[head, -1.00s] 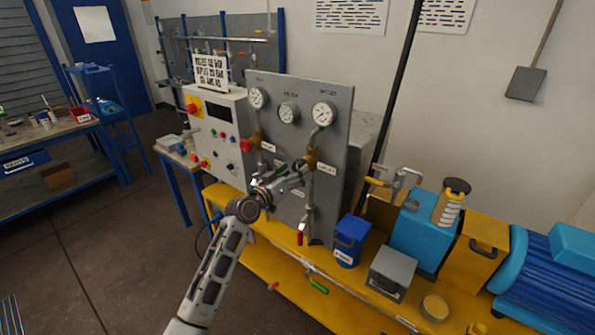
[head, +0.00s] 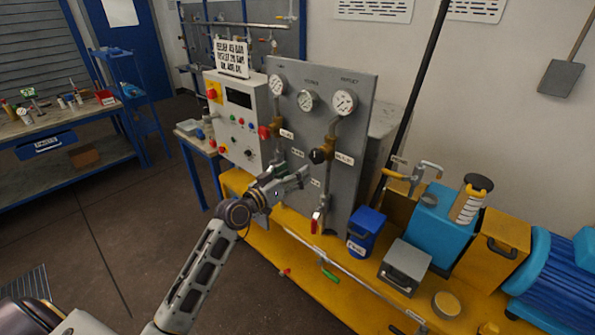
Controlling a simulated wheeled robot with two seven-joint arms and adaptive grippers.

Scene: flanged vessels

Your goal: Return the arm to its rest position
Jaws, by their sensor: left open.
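My left arm comes in from the lower left of the head view. Its gripper (head: 300,176) is open, with nothing seen between its fingers. It is in front of the lower part of the grey gauge panel (head: 354,100), below and left of a valve with a black knob (head: 318,155). The gripper looks apart from that valve. A red-handled valve (head: 316,222) hangs lower on the panel. My right gripper is not in view.
A control box (head: 238,135) with a sign (head: 231,58) stands left of the panel. A blue bin (head: 366,232), a grey box (head: 405,266) and a blue pump unit (head: 440,225) stand on the yellow base to the right. The floor at lower left is open.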

